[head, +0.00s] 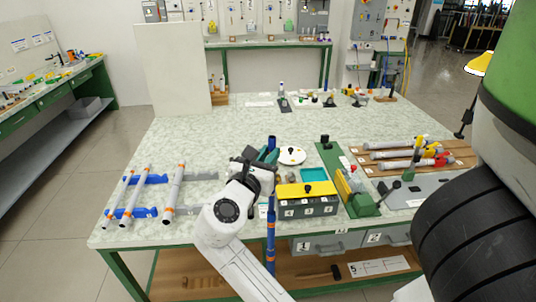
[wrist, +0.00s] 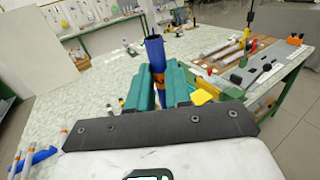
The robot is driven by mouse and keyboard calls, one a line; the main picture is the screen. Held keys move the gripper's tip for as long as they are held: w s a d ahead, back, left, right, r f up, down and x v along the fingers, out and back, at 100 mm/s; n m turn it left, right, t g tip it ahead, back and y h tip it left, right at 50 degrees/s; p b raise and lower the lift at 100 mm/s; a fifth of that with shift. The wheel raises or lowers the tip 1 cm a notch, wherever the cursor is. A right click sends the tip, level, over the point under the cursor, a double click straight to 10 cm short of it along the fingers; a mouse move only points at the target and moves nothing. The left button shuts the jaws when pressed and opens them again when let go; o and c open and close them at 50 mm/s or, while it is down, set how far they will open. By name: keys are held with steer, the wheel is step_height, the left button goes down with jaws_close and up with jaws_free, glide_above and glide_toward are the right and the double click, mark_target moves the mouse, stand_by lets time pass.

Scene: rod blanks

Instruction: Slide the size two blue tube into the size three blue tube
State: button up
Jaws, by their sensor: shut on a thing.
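My gripper (head: 266,158) is shut on a blue tube (head: 270,232) with orange bands and holds it upright. The tube's lower part shows below my gripper, in front of the table's front edge. In the wrist view the tube's open blue upper end (wrist: 155,52) stands up between my green fingers (wrist: 158,88), with an orange band at finger height. No size mark on it is readable. I cannot tell whether one tube sits inside another here.
A grey box with a yellow top (head: 306,190) and numbered front stands right of my gripper. A white disc (head: 291,155), a teal tray (head: 313,174) and a green fixture (head: 357,195) are near it. Grey rods (head: 392,154) lie on a wooden board.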

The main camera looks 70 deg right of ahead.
step_height(320, 180, down, 8)
steer(key=b, duration=0.3)
stand_by(2.7)
steer(key=o, duration=0.9)
steer(key=shift+r, duration=0.15)
steer(key=shift+c, duration=0.2)
steer(key=w+a+b, duration=0.1)
steer(key=a+b, duration=0.1)
steer(key=a, duration=0.8)
steer(key=shift+w+a, duration=0.25)
steer(key=shift+a, duration=0.15)
